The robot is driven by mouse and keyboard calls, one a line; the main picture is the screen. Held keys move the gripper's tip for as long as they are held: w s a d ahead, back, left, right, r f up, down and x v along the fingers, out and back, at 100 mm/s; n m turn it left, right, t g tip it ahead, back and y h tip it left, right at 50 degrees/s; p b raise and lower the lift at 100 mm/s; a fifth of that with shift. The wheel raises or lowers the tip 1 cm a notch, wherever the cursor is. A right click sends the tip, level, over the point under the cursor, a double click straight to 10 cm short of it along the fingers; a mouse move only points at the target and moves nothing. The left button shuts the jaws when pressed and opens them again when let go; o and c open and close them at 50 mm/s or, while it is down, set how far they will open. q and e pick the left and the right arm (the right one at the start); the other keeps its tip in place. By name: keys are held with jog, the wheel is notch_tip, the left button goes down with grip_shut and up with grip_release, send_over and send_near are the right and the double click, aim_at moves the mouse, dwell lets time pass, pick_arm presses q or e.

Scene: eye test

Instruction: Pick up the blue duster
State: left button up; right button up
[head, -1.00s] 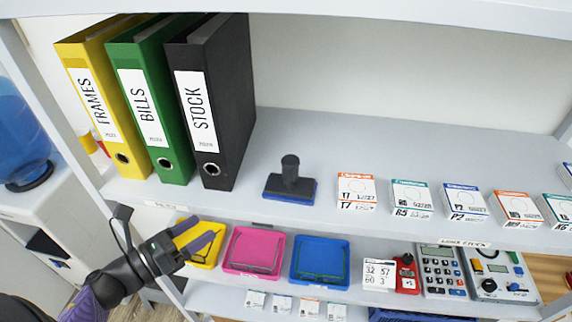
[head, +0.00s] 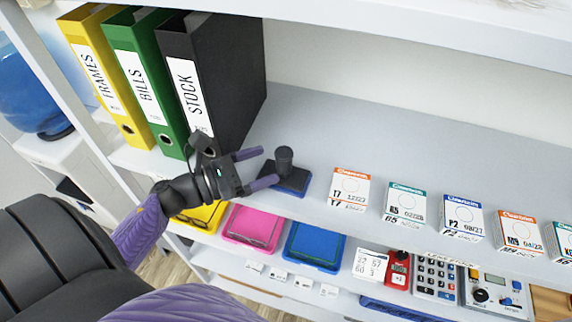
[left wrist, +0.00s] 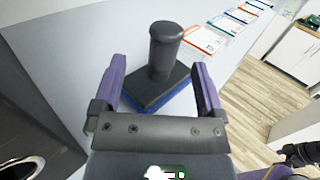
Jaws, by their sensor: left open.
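The blue duster (head: 290,180) stands upright on the upper shelf, right of the black STOCK binder. It has a dark upright handle on a dark block with a blue underside. It also shows in the left wrist view (left wrist: 163,70), between and just ahead of the fingers. My left gripper (head: 262,168) is open, with its purple fingertips close to the duster's left side. In the left wrist view my left gripper (left wrist: 160,85) has one finger on each side of the duster, with nothing gripped. My right gripper cannot be made out.
Yellow, green and black binders (head: 186,90) stand left of the duster. Several small labelled boxes (head: 350,186) line the shelf's front edge to the right. Yellow, pink (head: 250,228) and blue trays (head: 315,246) are below. The shelf behind the duster (head: 380,130) is clear.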

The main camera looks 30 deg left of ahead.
aim_at(284, 159)
pick_arm(q)
jog(key=p+x, duration=0.1)
jog(key=x, duration=0.4)
jog(key=shift+s+d+r+p, duration=0.1)
jog(key=shift+d+p, duration=0.1)
jog(key=shift+p, duration=0.1)
jog(key=shift+s, duration=0.1)
jog(key=shift+a, duration=0.1)
jog(key=shift+c, duration=0.6)
grip_shut()
